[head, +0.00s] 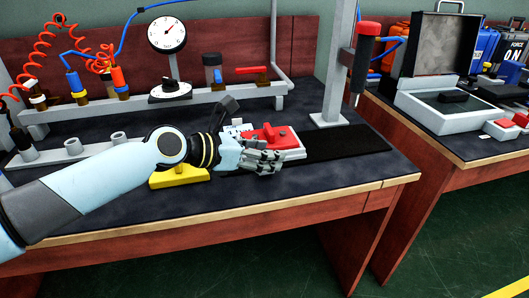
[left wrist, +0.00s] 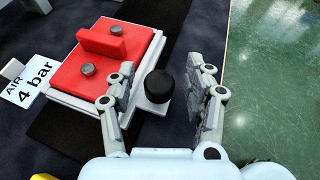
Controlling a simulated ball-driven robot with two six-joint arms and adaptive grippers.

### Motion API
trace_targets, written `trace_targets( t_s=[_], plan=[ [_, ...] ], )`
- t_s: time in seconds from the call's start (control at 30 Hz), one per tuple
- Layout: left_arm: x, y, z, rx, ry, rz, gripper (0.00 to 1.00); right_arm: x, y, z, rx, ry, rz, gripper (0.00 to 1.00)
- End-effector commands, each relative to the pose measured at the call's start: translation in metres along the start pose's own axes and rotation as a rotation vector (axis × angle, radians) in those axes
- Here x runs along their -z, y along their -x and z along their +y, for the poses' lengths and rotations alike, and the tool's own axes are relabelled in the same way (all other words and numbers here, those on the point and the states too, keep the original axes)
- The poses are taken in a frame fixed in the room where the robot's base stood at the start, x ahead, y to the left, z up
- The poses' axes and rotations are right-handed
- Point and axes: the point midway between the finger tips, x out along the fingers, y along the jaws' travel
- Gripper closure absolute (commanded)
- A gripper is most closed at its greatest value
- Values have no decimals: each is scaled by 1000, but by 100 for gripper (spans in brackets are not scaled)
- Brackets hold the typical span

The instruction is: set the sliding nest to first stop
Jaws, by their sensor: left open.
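The sliding nest (head: 284,138) is a pale plate with a red block on top, on a dark strip (head: 345,142) on the bench. In the left wrist view the nest (left wrist: 96,62) shows two grey studs and a raised red bar. A black round knob (left wrist: 158,86) sits on its near side. My left gripper (head: 268,160) is at the near side of the nest. In the left wrist view its open fingers (left wrist: 166,72) stand on either side of the knob, with a clear gap on the right. The left finger is close to the plate; contact is unclear. Stop marks cannot be made out.
A yellow block (head: 180,177) lies under my left forearm. A grey post (head: 337,75) with a red-handled tool (head: 365,50) stands behind the strip. A gauge (head: 167,34) and hoses are at the back. An "AIR 4 bar" label (left wrist: 30,80) lies beside the strip. The strip's right part is clear.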

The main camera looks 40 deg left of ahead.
Motion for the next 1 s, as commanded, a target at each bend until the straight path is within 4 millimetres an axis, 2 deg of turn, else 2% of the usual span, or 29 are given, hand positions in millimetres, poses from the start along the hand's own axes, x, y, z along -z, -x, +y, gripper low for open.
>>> trace_targets(
  t_s=[0.07,0.47,0.83,1.0],
  plan=[
    [0,0,0,0,0,0,49,0,0,-1,1,0,0,60],
    [0,0,0,0,-1,0,100,0,0,-2,2,-1,0,60],
    [-1,-1,0,0,-1,-1,100,0,1,-1,2,-1,1,60],
    [-8,-12,-4,-1,0,-3,100,3,8,-1,2,-1,4,60]
  ],
)
